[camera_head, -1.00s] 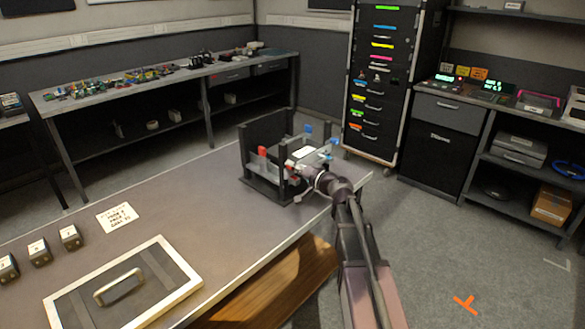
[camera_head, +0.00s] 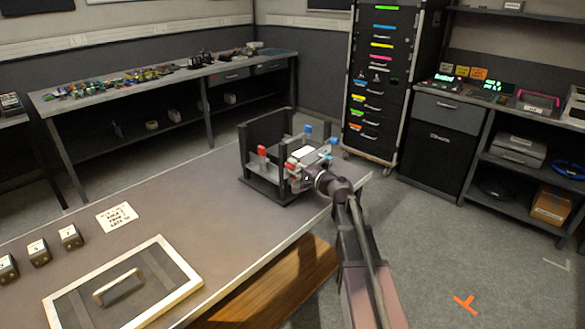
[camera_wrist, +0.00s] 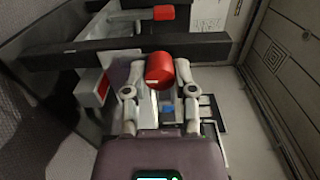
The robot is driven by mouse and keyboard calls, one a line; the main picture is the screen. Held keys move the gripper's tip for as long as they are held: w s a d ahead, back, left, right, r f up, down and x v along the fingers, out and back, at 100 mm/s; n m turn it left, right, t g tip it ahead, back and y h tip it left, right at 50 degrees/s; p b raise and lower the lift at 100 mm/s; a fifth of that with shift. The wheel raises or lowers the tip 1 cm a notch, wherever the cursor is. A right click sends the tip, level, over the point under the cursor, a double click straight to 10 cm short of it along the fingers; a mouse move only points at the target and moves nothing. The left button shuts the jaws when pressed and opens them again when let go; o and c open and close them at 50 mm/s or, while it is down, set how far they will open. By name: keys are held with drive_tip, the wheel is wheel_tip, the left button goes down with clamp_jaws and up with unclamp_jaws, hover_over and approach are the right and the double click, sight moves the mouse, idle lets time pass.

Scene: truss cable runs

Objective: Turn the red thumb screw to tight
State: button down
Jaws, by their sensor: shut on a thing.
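The red thumb screw (camera_wrist: 160,70) shows as a red cylinder in the middle of the wrist view. My gripper (camera_wrist: 157,78) has one finger on each side of it and is shut on it. In the head view my gripper (camera_head: 294,172) is at the near right side of the black fixture (camera_head: 262,130) on the table, with some red between the fingers. A second red knob (camera_head: 262,151) stands further left on the fixture. It cannot be told how tight the screw is; its shaft is hidden.
Blue knobs (camera_head: 308,129) stand at the fixture's back. The table (camera_head: 160,220) also bears a white label card (camera_head: 117,217), several small numbered blocks (camera_head: 70,236) and a framed panel with a handle (camera_head: 125,286).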

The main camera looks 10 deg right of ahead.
drive_tip(key=shift+s+f, duration=0.1)
drive_tip(key=shift+s, duration=0.1)
drive_tip(key=c, duration=0.5)
unclamp_jaws()
drive_tip(key=shift+c, duration=0.2)
drive_tip(key=shift+o, duration=0.5)
drive_tip(key=shift+w, duration=0.1)
drive_tip(key=v, duration=1.2)
drive_tip(key=shift+a, duration=0.1)
